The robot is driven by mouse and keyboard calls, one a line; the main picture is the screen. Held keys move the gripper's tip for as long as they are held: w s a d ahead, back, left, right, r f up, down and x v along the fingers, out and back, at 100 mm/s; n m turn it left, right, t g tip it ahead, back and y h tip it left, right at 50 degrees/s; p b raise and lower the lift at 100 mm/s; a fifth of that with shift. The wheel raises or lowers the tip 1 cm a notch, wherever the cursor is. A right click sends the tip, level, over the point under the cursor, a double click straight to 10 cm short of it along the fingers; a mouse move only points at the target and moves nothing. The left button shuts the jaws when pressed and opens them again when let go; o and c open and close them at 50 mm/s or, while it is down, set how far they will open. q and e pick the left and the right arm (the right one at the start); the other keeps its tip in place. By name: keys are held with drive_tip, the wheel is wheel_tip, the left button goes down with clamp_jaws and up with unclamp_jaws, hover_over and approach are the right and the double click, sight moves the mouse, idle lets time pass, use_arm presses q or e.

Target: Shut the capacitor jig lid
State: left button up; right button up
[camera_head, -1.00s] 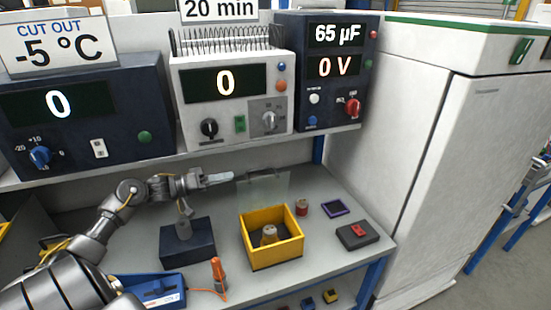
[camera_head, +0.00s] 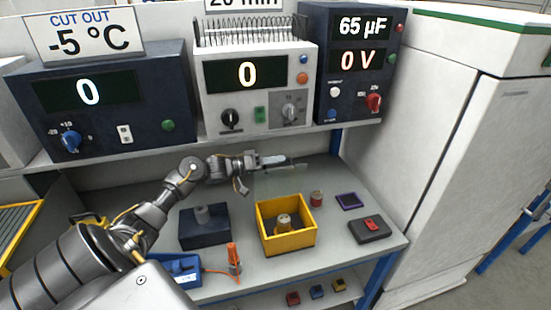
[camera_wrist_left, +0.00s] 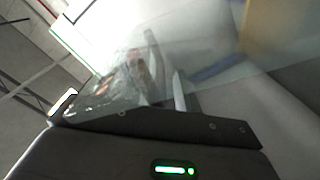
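The capacitor jig is an open yellow box (camera_head: 265,238) on the bench with a capacitor (camera_head: 284,221) standing inside. Its clear lid (camera_head: 283,184) stands up at the back of the box, raised. My left gripper (camera_head: 285,161) is at the lid's top edge, above and behind the box, pointing right. Whether it touches the lid is not clear. In the left wrist view the clear lid (camera_wrist_left: 215,45) spans the upper part, close to the fingers (camera_wrist_left: 165,85). The finger gap is hard to judge. My right gripper is not in view.
A dark block with a post (camera_head: 204,229) stands left of the box. A screwdriver (camera_head: 233,258) and blue device (camera_head: 178,270) are in front. A red capacitor (camera_head: 316,198), purple frame (camera_head: 350,201) and dark switch pad (camera_head: 370,230) lie right. The instrument shelf (camera_head: 230,134) overhangs behind.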

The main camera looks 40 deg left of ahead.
use_arm(q)
drive_tip(key=shift+w+d, duration=0.15)
drive_tip(key=shift+w, duration=0.05)
drive_tip(key=shift+s, duration=0.1)
clamp_jaws()
drive_tip(key=shift+d+f, duration=0.1)
drive_tip(key=shift+d, duration=0.1)
